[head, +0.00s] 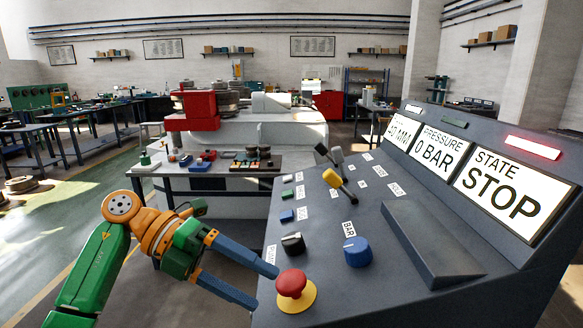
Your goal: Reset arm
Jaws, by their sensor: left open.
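My left gripper (263,287) is at the lower middle of the head view, at the left edge of the grey control console (405,290). Its two blue fingers are apart and empty. The fingertips point right, just left of the red mushroom button (291,283) on its yellow base. I cannot tell whether they touch the console. My left arm (95,262) is green and orange and comes in from the lower left. My right gripper does not show.
The console carries a black knob (293,243), a blue knob (357,251), small buttons and levers (335,177). Its screens read pressure 0 BAR (436,153) and STOP (505,187), under a lit red lamp (533,147). A grey bench (190,168) with small parts stands behind my gripper.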

